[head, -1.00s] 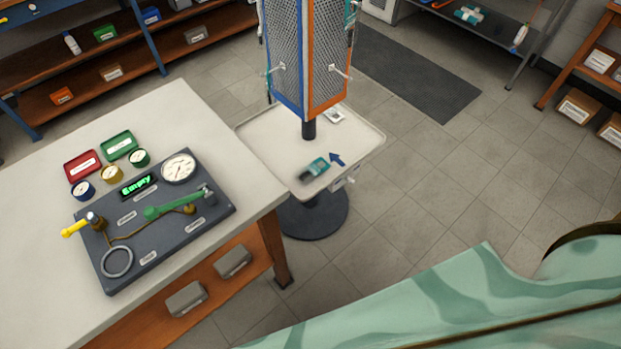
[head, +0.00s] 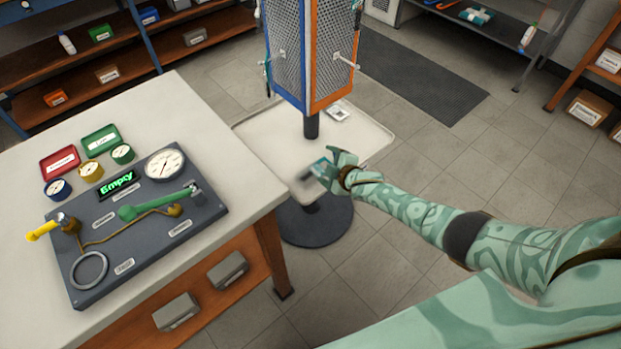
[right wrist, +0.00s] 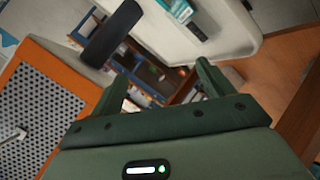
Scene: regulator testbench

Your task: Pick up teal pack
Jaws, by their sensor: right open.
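The teal pack (head: 319,168) lies on the light tray (head: 262,150) near its front edge, with a dark part at its left end. My right gripper (head: 335,165) is at the pack's right side in the head view and hides part of it. In the right wrist view the pack (right wrist: 178,10) shows at the top edge, partly cut off, beyond the fingertips. The right gripper (right wrist: 160,78) is open there, with nothing between its fingers. I cannot tell whether a finger touches the pack. My left gripper is not in view.
A perforated display column (head: 312,55) with hooks rises from the tray on a dark post (head: 311,125). A white card-like item (head: 337,113) lies behind the post. A workbench (head: 215,125) with a gauge panel (head: 150,225) stands close to the tray's left.

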